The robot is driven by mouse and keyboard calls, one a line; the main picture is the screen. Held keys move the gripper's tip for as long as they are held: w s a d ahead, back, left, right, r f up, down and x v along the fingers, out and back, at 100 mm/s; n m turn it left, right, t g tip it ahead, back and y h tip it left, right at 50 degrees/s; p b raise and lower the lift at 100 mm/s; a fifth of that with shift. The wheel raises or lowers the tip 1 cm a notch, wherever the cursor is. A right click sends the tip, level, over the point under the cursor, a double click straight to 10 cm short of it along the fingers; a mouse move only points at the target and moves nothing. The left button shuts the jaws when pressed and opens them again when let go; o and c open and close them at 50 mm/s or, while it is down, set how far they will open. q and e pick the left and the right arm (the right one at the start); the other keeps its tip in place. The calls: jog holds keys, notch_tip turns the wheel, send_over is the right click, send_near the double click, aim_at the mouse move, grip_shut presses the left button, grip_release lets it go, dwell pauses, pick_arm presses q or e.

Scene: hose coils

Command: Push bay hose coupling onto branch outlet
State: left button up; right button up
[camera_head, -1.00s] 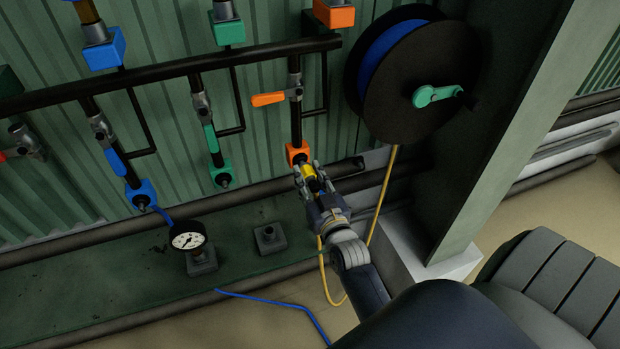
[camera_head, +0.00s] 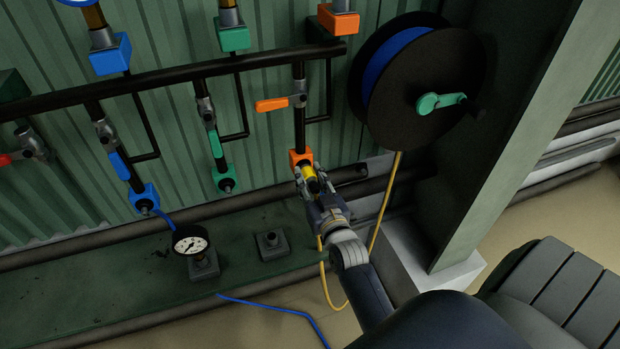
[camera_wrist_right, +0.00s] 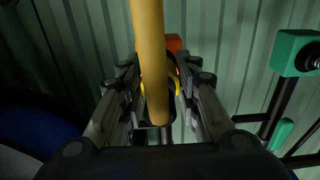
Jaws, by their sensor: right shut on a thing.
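My right gripper (camera_head: 308,178) is shut on the yellow hose coupling (camera_head: 312,182) just below the orange branch outlet block (camera_head: 300,157). The coupling's upper end is up against or very close to the block; I cannot tell whether it is seated. In the right wrist view, the yellow hose (camera_wrist_right: 152,60) runs down the middle between the gripper fingers (camera_wrist_right: 158,88) and hides most of the coupling. A bit of the orange block (camera_wrist_right: 173,44) shows behind it. My left gripper is not in view.
An orange valve handle (camera_head: 272,105) sits above the outlet. Green (camera_head: 224,178) and blue (camera_head: 144,198) outlet blocks are to the left. A dark hose reel (camera_head: 430,95) hangs at the right by a post (camera_head: 510,130). A pressure gauge (camera_head: 190,240) stands on the ledge below.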

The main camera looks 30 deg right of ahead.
aim_at(316, 192)
jog(key=o, duration=1.5)
jog(key=shift+s, duration=0.15)
jog(key=shift+p+v, duration=1)
jog(key=shift+v, duration=1.05)
jog(key=shift+s, duration=0.1)
jog(key=v, duration=1.2)
